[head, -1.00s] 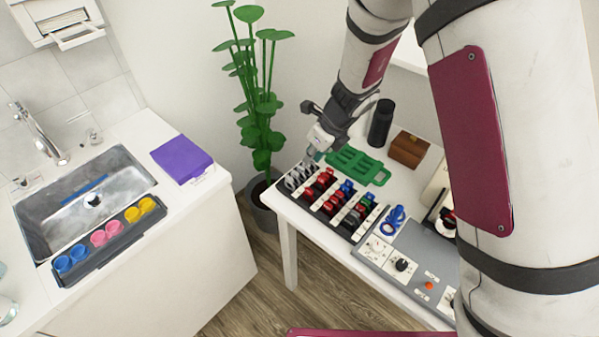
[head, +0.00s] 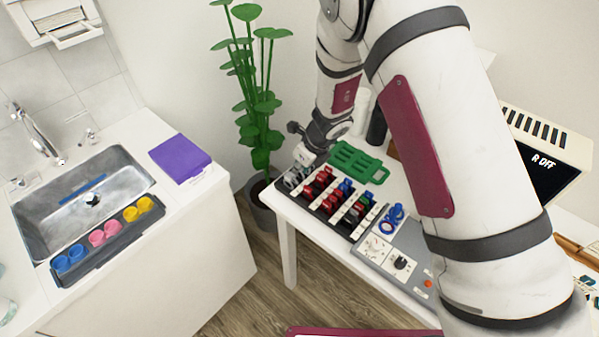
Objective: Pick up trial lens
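A dark rack (head: 345,228) on the white table holds rows of small trial lenses: grey ones at the left end, then red lenses (head: 311,192), with blue and green ones further right. My gripper (head: 297,172) is low over the left end of the rack, at the grey lenses (head: 291,181). Its fingertips are small and partly hidden, so I cannot tell whether they are open or hold a lens. A blue item with rings (head: 393,218) lies just right of the rack.
A green slotted tray (head: 355,162) lies behind the rack. A grey control panel (head: 400,255) is right of it, and a dark cylinder (head: 377,128) stands behind. My arm hides part of the table's right side. A potted plant (head: 262,110) stands at the left.

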